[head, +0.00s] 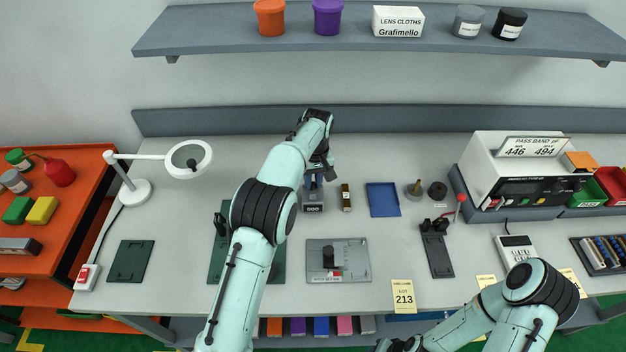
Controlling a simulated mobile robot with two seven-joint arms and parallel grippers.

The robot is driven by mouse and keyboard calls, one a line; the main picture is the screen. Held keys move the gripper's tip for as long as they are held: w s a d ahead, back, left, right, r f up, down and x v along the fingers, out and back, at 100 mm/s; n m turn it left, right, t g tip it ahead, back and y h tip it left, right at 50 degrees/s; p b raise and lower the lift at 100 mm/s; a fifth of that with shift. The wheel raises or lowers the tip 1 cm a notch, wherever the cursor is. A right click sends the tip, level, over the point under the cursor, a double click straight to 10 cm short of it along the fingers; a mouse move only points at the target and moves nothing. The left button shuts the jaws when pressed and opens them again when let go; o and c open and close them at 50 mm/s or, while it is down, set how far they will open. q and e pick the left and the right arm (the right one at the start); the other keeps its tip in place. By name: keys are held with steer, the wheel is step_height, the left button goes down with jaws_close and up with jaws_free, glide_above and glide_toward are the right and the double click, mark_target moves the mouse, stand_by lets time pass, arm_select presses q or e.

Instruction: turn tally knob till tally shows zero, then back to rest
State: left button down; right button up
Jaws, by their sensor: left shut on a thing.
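The tally (313,208) is a small grey-blue block on the bench with a dark display window on its front. The pale marks in the window look like round digits, but they are too small to read surely. My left gripper (317,175) points down at the top of the tally and is shut on its knob. The knob is mostly hidden by the gripper, so its turn angle does not show. My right gripper (396,345) is low at the bottom edge, partly cut off, away from the tally; its jaws cannot be made out.
A magnifier lamp (188,158) stands left. A meter box (525,168) stands right.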

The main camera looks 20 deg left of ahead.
arm_select(q)
steer(key=shift+n, duration=1.1)
steer(key=shift+r, duration=0.1)
steer(key=c, duration=1)
jaws_free()
